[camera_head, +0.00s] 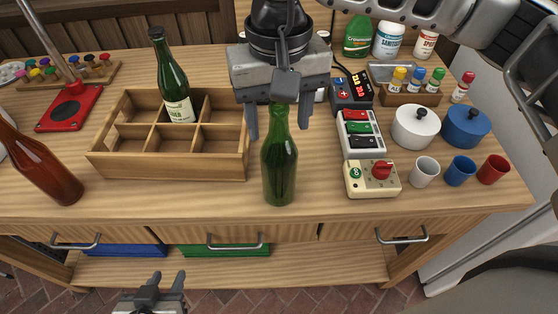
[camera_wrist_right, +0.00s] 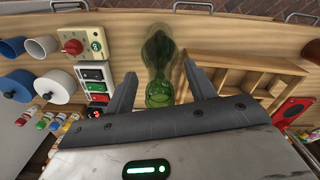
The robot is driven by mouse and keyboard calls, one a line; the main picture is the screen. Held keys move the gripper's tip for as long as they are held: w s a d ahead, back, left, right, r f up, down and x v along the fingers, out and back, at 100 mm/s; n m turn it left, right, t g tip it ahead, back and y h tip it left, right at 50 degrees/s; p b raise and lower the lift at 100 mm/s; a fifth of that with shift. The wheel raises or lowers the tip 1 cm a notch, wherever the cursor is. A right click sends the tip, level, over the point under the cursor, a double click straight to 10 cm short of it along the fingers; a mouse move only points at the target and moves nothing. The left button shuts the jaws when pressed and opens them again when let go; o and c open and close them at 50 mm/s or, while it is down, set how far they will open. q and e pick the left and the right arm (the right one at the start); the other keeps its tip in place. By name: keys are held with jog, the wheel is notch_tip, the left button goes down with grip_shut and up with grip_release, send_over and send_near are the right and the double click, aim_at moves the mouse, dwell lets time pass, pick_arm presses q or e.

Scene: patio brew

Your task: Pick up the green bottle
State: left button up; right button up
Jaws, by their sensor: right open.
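A plain green bottle (camera_head: 279,165) stands upright on the wooden table, right of the crate. My right gripper (camera_head: 279,130) points down over it, open, with one finger on each side of its neck. The bottle's top is hidden behind the gripper in the head view. In the right wrist view the bottle (camera_wrist_right: 158,85) shows between the spread fingers (camera_wrist_right: 159,76), with a gap on both sides. A second, labelled green bottle (camera_head: 172,80) stands in a crate compartment. My left gripper (camera_head: 150,298) is low at the bottom edge, in front of the table, partly cut off.
The wooden crate (camera_head: 170,168) is close left of the bottle. A cream box with a red knob (camera_head: 372,190) and a switch box (camera_head: 360,140) stand right of it. A brown bottle (camera_head: 40,165) leans at the far left. Cups and pots stand at right.

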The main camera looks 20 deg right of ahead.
grip_shut()
jog(key=shift+r, duration=0.1)
dwell(0.4)
